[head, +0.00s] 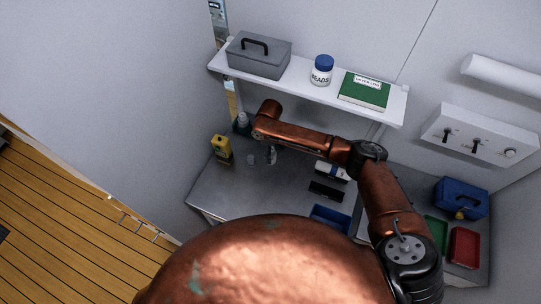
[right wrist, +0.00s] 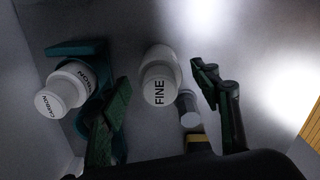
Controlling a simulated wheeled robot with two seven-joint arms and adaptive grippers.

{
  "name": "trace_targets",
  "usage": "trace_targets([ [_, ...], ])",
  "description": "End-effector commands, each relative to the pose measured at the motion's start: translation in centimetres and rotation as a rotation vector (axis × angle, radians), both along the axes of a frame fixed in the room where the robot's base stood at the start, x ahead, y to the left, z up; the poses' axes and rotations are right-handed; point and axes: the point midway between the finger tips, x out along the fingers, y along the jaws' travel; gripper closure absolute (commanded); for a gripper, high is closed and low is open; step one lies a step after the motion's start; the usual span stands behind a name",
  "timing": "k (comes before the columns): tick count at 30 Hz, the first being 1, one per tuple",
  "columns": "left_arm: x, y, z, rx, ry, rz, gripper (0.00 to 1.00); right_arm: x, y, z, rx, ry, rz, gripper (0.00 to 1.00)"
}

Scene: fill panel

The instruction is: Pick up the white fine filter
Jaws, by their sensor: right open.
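The white fine filter (right wrist: 162,68), labelled FINE, stands between the fingers of my right gripper (right wrist: 160,90) in the right wrist view, with gaps visible on both sides. It appears as a small pale piece (head: 250,159) on the desk in the head view. There my right gripper (head: 271,155) points down beside it; its fingers are small and hard to make out. My right gripper is open and empty. A white carbon filter (right wrist: 62,92) sits in a teal holder (right wrist: 75,48) to the left. My left gripper is not in view.
A shelf (head: 300,85) overhangs the back. Dark and blue trays (head: 330,217) lie at the right front. The grey desk (head: 235,190) is clear in front.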

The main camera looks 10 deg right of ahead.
Motion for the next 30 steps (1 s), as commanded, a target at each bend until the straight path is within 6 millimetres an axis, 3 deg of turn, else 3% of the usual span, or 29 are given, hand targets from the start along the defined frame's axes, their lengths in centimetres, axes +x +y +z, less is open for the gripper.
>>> trace_targets([
  [3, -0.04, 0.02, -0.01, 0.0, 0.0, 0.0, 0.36, -0.01, -0.01, 0.0, 0.0, 0.0, 0.0, 0.44],
  [23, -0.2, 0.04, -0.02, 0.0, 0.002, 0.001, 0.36, 0.01, -0.01, 0.04, 0.0, 0.0, 0.0, 0.89],
  [30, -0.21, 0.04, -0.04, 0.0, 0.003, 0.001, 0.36, 0.01, 0.0, 0.09, 0.0, 0.0, 0.0, 0.89],
])
